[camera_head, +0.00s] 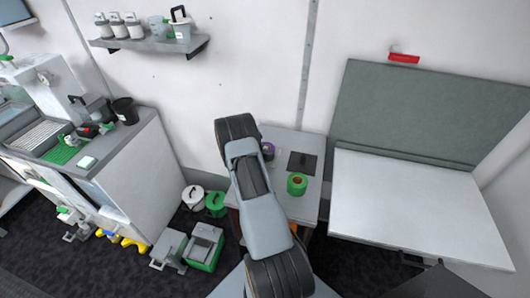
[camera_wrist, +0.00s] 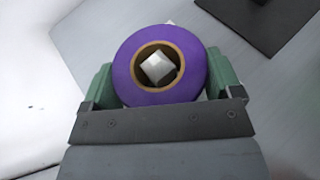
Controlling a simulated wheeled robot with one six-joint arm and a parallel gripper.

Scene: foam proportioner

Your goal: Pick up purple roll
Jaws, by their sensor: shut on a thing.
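The purple roll (camera_wrist: 195,60) sits between the two green fingers of my gripper (camera_wrist: 158,86) in the wrist view, with its brown core facing the camera. A light grey block-like thing shows through the core. My gripper is shut on the roll. In the head view only a small part of the purple roll (camera_head: 268,147) shows beside my arm, over the small grey table (camera_head: 308,213). My arm hides the gripper there. I cannot tell whether the roll touches the table.
A green roll (camera_head: 297,184) and a dark square plate (camera_head: 302,162) are on the small table. A white worktop (camera_head: 415,203) stands to the right. Green and white buckets (camera_head: 216,203) and boxes (camera_head: 205,246) stand on the floor to the left.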

